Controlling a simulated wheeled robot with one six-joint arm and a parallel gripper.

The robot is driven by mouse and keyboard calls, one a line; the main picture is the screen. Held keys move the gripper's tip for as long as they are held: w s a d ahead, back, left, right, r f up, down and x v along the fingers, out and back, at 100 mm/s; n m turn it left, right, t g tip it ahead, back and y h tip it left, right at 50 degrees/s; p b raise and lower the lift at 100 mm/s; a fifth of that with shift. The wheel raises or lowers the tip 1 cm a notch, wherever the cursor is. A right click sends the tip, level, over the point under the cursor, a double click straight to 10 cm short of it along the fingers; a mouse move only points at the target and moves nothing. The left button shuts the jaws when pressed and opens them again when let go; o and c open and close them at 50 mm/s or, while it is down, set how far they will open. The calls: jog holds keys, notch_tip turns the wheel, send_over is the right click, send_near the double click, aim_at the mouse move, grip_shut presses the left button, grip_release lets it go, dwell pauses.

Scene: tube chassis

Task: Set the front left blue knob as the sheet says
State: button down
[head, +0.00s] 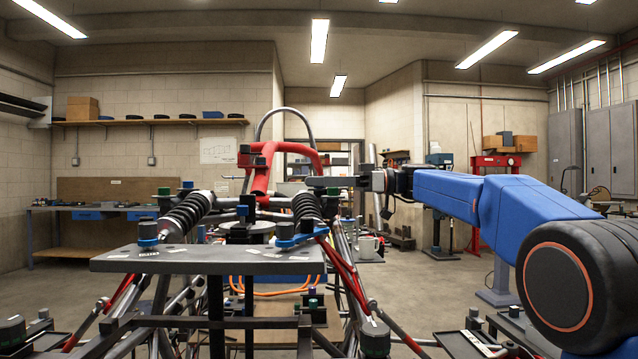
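A dark knob with a blue ring (147,232) stands upright at the left end of the grey plate (190,264), at the front of the chassis. A second blue knob with a blue lever-like part (290,238) sits toward the plate's right side. A white sheet (218,150) hangs on the back wall; its marks are too small to read. My gripper (318,182) points left, seen side-on, above and behind the plate near the red hoop. It is well to the right of the left knob and apart from it. I cannot tell its finger opening.
Two black coil dampers (185,214) and (307,207) rise behind the plate. A red hoop (262,168) stands between them. Red and grey tubes spread below. Open floor lies left of the chassis.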

jog(key=shift+s+m+t, duration=0.1)
jog(key=shift+m+t, duration=0.6)
jog(key=shift+t, duration=0.4)
jog(key=shift+m+t+h, duration=0.7)
jog(key=shift+m+t, duration=1)
jog(key=shift+t, duration=0.9)
jog(key=c, duration=1.6)
grip_release()
jog(key=shift+o, duration=0.2)
jog(key=shift+g, duration=0.3)
